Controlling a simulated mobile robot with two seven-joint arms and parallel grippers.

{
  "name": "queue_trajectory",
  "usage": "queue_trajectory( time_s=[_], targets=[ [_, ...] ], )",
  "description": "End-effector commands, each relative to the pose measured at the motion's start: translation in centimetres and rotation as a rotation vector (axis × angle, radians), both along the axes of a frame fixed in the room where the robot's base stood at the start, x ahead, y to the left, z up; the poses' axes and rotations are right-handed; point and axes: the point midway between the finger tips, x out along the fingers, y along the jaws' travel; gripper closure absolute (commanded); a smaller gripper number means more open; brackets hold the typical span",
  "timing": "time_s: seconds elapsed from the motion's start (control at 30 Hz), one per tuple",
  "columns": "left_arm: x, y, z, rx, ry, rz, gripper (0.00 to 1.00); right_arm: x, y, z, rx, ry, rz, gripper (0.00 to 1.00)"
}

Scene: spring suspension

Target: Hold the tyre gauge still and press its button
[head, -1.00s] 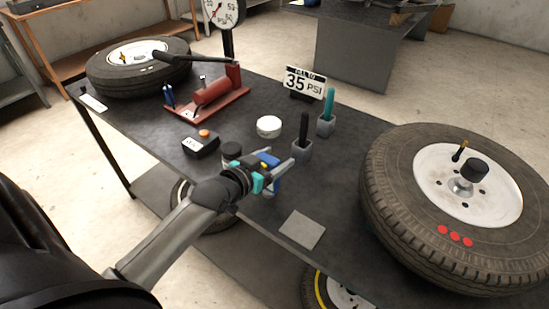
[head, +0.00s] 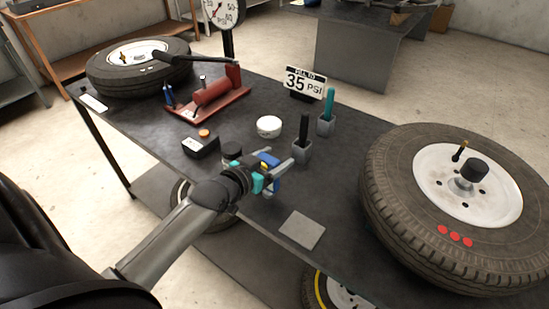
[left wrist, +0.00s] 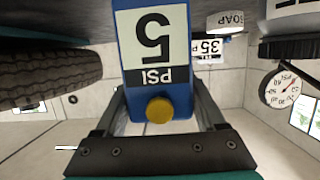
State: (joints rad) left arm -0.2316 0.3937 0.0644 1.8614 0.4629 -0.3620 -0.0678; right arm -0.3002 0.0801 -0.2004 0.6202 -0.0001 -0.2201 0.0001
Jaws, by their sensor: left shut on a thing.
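The tyre gauge (left wrist: 155,60) is a blue block with a pale display reading 5 over PSI, upside down in the left wrist view, and a round yellow button (left wrist: 159,109). My left gripper (head: 272,173) is shut on the gauge, one finger on each side, and holds it above the dark bench in the head view. The button lies between the fingers, on the side towards my wrist, and nothing covers it. In the head view the gauge shows only as small blue parts (head: 276,186) beside the fingers. My right gripper is not in view.
Close by on the bench stand a black box with an orange button (head: 201,146), a white tin (head: 268,127), two grey holders (head: 302,152) and a grey pad (head: 301,230). A large tyre (head: 390,215) fills the right. A red pump (head: 210,95) stands behind.

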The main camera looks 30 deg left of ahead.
Motion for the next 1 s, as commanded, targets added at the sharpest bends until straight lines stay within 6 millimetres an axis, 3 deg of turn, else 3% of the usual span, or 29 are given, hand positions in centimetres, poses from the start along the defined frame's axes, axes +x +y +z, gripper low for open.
queue_trajectory(
  time_s=[0.07, 0.5, 1.0],
  targets=[
    [0.01, 0.01, 0.02, 0.000, 0.000, 0.000, 1.00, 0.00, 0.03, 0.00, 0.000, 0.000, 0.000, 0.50],
    [0.01, 0.01, 0.02, 0.000, -0.001, 0.000, 1.00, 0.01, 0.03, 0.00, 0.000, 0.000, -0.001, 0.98],
    [0.01, 0.01, 0.03, 0.000, -0.001, 0.000, 1.00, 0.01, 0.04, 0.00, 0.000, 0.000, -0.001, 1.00]
  ],
)
